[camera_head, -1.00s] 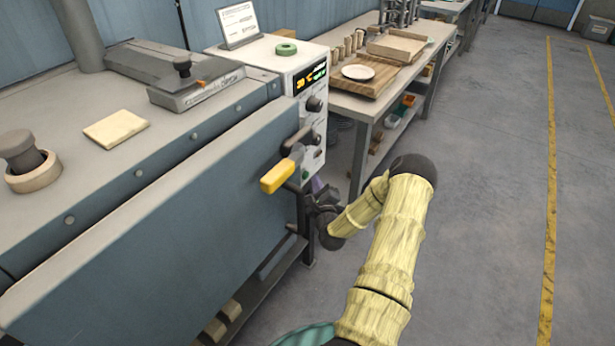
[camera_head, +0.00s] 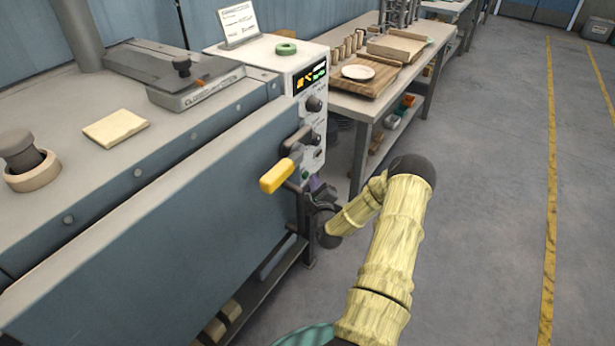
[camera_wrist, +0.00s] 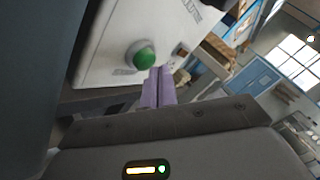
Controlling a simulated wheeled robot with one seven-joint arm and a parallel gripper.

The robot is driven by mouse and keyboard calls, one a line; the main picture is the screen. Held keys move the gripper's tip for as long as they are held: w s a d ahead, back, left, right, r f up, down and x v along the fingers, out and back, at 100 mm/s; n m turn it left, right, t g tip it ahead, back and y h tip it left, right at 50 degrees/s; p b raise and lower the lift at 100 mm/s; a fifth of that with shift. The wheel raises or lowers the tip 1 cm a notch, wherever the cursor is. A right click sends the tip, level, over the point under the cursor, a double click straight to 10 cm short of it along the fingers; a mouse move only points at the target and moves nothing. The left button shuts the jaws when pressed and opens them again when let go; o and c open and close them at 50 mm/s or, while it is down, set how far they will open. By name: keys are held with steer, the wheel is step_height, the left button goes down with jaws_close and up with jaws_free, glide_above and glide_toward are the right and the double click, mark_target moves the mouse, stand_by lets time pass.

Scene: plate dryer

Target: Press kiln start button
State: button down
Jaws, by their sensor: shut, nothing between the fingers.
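The kiln's white control box (camera_head: 312,108) stands at the end of the blue-grey kiln body (camera_head: 180,230). The round green start button (camera_wrist: 145,57) sits in a grey collar on the box's white face in the wrist view. In the head view the button (camera_head: 305,174) is small, low on the panel. My gripper (camera_wrist: 160,70) has pale purple fingers, shut with nothing between them. The fingertips appear just below and right of the button in the wrist view; whether they touch it cannot be told. In the head view my gripper (camera_head: 316,186) is partly hidden beside the panel.
A yellow-handled lever (camera_head: 278,176) juts out just left of the panel, close to my gripper. Dark knobs (camera_head: 314,104) sit higher on the panel. A workbench (camera_head: 350,100) with boards and a plate stands behind. The floor to the right is clear.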

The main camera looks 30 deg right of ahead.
steer(key=shift+w+a+r, duration=0.1)
steer(key=shift+w+a, duration=0.45)
steer(key=shift+w, duration=0.1)
stand_by(1.0)
steer(key=shift+s, duration=0.2)
steer(key=shift+s+a+f, duration=0.1)
steer(key=shift+s+f, duration=0.1)
steer(key=shift+s, duration=0.1)
stand_by(0.4)
steer(key=s, duration=0.1)
steer(key=s+d, duration=0.1)
steer(key=s, duration=0.1)
steer(key=s+d, duration=0.1)
steer(key=s, duration=0.1)
steer(key=shift+d+r, duration=0.1)
steer(key=shift+d, duration=0.1)
steer(key=shift+w+d, duration=0.1)
stand_by(0.6)
